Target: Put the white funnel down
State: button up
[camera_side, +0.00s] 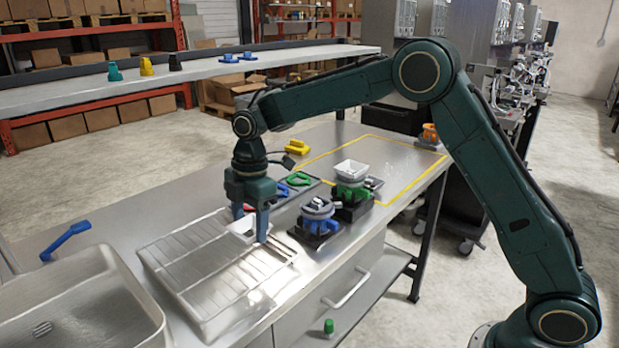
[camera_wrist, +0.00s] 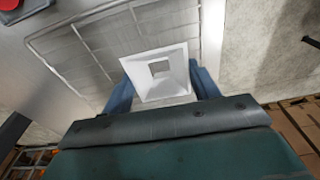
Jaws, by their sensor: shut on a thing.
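The white funnel (camera_side: 241,229), square with a square hole, is between the two blue fingers of my gripper (camera_side: 251,227), which is shut on it. In the wrist view the funnel (camera_wrist: 151,88) sits between the fingertips, with its hole facing the camera. The wire rack (camera_side: 185,252) in its metal tray lies below the funnel and also shows behind it in the wrist view (camera_wrist: 95,50). The funnel is over the rack's right part; whether it touches the wires I cannot tell.
A blue dispenser (camera_side: 318,216) stands just right of the rack, and a green dispenser (camera_side: 352,191) with a white square hopper (camera_side: 351,169) behind it. Red and green rings lie behind my gripper. A sink (camera_side: 85,300) is at front left. The rack's left part is bare.

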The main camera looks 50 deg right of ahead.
jog(key=shift+f, duration=1.95)
jog(key=shift+f, duration=0.2)
jog(key=o, duration=1)
jog(key=shift+r, duration=0.15)
notch_tip(320, 180, up, 12)
jog(key=d, duration=0.1)
jog(key=shift+d, duration=0.25)
jog(key=shift+s+r, duration=0.1)
